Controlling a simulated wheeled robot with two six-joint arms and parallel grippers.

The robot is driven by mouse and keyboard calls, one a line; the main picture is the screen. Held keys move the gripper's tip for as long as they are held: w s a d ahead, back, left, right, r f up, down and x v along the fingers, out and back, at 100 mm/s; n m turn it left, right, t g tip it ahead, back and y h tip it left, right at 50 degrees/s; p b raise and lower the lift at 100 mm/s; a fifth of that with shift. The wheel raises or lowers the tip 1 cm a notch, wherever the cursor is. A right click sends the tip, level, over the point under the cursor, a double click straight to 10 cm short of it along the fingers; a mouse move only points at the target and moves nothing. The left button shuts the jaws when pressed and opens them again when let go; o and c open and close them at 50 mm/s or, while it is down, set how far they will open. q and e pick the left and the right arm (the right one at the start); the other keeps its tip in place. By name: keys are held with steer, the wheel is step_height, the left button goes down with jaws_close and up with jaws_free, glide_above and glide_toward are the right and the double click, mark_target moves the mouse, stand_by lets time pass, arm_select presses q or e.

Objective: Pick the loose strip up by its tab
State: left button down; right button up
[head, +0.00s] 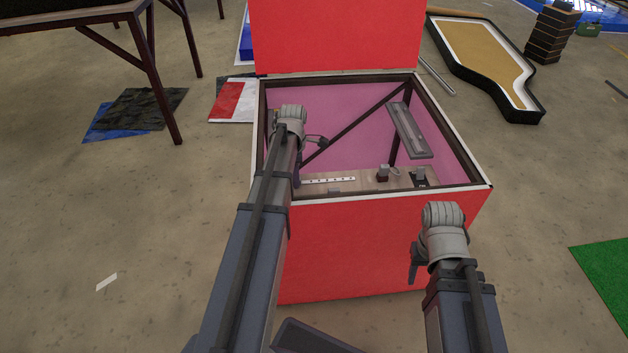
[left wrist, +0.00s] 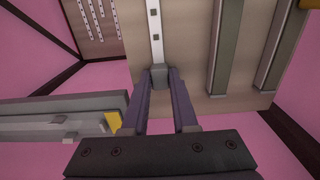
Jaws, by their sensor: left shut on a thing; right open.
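The loose strip is white with dark square dots. In the head view the strip (head: 330,180) lies along the wooden board (head: 365,185) inside the red box; it also shows in the left wrist view (left wrist: 155,32), running away from me. Its grey tab (left wrist: 159,75) is at the strip's near end. My left gripper (left wrist: 160,80) is shut on the tab, one finger on each side. In the head view my left gripper (head: 298,178) is down inside the box, partly hidden by my arm. My right gripper (head: 414,272) is open and empty, outside the box's front wall.
The red box (head: 380,245) has its lid (head: 338,35) raised and pink inner walls. A grey bar (head: 409,130) hangs at its right. Grey channels (left wrist: 230,50) lie beside the strip. Another grey bar (left wrist: 60,118) with a yellow piece (left wrist: 113,122) is left of my fingers.

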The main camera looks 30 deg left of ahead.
stand_by(0.4)
arm_select(q)
steer(key=shift+r+p, duration=2)
steer(key=shift+r+p, duration=2)
steer(key=shift+r, duration=0.15)
